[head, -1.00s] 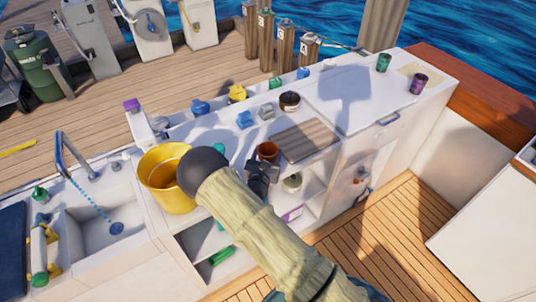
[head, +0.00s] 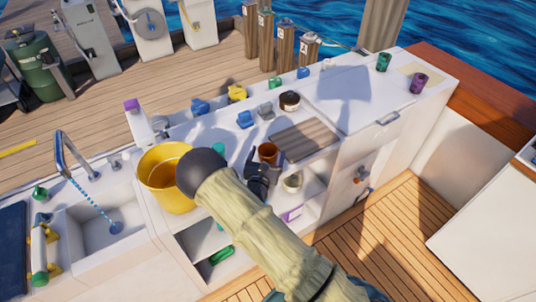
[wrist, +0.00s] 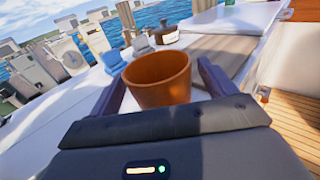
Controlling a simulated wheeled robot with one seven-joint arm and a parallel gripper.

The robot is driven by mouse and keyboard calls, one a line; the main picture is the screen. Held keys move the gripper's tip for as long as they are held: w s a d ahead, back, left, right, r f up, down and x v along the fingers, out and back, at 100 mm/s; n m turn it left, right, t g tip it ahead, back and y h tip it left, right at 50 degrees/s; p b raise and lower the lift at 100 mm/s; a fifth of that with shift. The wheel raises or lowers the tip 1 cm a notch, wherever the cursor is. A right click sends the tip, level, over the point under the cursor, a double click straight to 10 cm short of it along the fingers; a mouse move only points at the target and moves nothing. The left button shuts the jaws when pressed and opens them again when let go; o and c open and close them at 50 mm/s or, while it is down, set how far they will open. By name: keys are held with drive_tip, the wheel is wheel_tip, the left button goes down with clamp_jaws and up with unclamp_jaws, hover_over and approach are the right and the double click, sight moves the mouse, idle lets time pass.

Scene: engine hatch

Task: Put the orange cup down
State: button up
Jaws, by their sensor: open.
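The orange cup (head: 268,153) stands upright on the white counter, just left of the brown slatted board. In the wrist view the cup (wrist: 158,80) sits between the two dark fingers of my gripper (wrist: 155,85), with a visible gap at its right side. My gripper (head: 264,168) is open around the cup in the head view, low over the counter's front edge. The cup's base is hidden behind the gripper body in the wrist view.
A yellow bucket (head: 168,180) stands left of my arm. Blue and yellow pieces and a dark round pot (head: 289,101) lie behind the cup. The slatted board (head: 304,137) is to its right. Green and purple cups (head: 418,83) stand at the far right.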

drive_tip(key=s+a+b, duration=0.1)
drive_tip(key=s+a, duration=0.1)
drive_tip(key=s, duration=0.9)
drive_tip(key=shift+b, duration=0.3)
drive_tip(key=shift+s+a, duration=0.1)
drive_tip(key=s+d+r+m+g+h, duration=0.3)
drive_tip(key=s+d+m+g+h, duration=0.15)
drive_tip(key=d+m+g, duration=0.4)
drive_tip(key=s+d+r+m+g+h, duration=0.35)
drive_tip(key=s+d+m+g, duration=0.2)
drive_tip(key=d+m, duration=0.55)
drive_tip(key=s+d+r+m+g+y, duration=0.2)
drive_tip(key=s+m+g+y, duration=0.3)
drive_tip(key=s+m+y, duration=0.15)
wheel_tip(320, 180, up, 6)
drive_tip(key=w+a+m+t+y, duration=0.1)
drive_tip(key=m+t+y, duration=0.3)
drive_tip(key=m, duration=0.3)
drive_tip(key=shift+w+m+y, duration=0.15)
drive_tip(key=shift+m+y, duration=0.25)
drive_tip(key=shift+y, duration=0.05)
